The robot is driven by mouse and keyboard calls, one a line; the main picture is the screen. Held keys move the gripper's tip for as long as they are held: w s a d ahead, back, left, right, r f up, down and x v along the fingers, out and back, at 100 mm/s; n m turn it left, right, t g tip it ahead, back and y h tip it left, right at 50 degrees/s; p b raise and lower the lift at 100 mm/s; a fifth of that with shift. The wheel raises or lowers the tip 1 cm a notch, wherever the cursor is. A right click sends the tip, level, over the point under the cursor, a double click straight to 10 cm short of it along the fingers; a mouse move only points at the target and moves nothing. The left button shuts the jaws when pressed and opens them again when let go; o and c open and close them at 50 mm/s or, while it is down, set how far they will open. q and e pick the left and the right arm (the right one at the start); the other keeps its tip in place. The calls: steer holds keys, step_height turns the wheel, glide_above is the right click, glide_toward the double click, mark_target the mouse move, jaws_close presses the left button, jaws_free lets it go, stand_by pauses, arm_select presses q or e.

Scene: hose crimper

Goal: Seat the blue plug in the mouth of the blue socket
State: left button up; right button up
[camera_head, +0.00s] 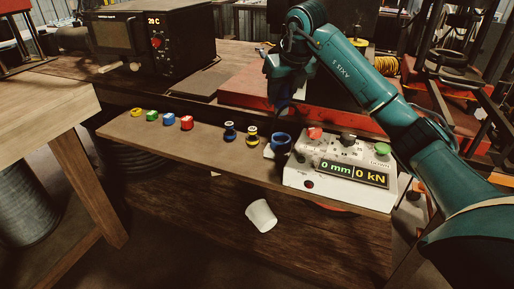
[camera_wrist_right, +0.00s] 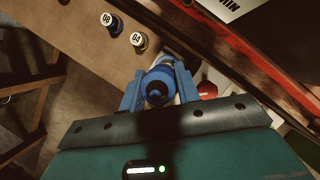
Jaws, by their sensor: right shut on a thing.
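My right gripper (camera_head: 283,104) is above the bench, over the blue socket. The blue socket (camera_head: 281,143) is a round blue cup with a dark mouth, standing on the plank beside the white control box. In the right wrist view my right gripper (camera_wrist_right: 158,88) has its two blue fingers shut on the blue plug (camera_wrist_right: 156,92), a rounded blue piece with a dark centre. In the head view the plug is hard to tell from the dark fingers. The gripper is clear of the socket in the head view. My left gripper is not in view.
A blue-and-black fitting (camera_head: 229,132) and a yellow-and-black fitting (camera_head: 251,137) stand left of the socket. The control box (camera_head: 335,172) is close on its right. Yellow, green, blue and red pieces (camera_head: 186,123) line the plank's left part. A white cup (camera_head: 261,215) lies lower down.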

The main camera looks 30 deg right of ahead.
steer(key=f, duration=1)
steer(key=shift+d, duration=0.25)
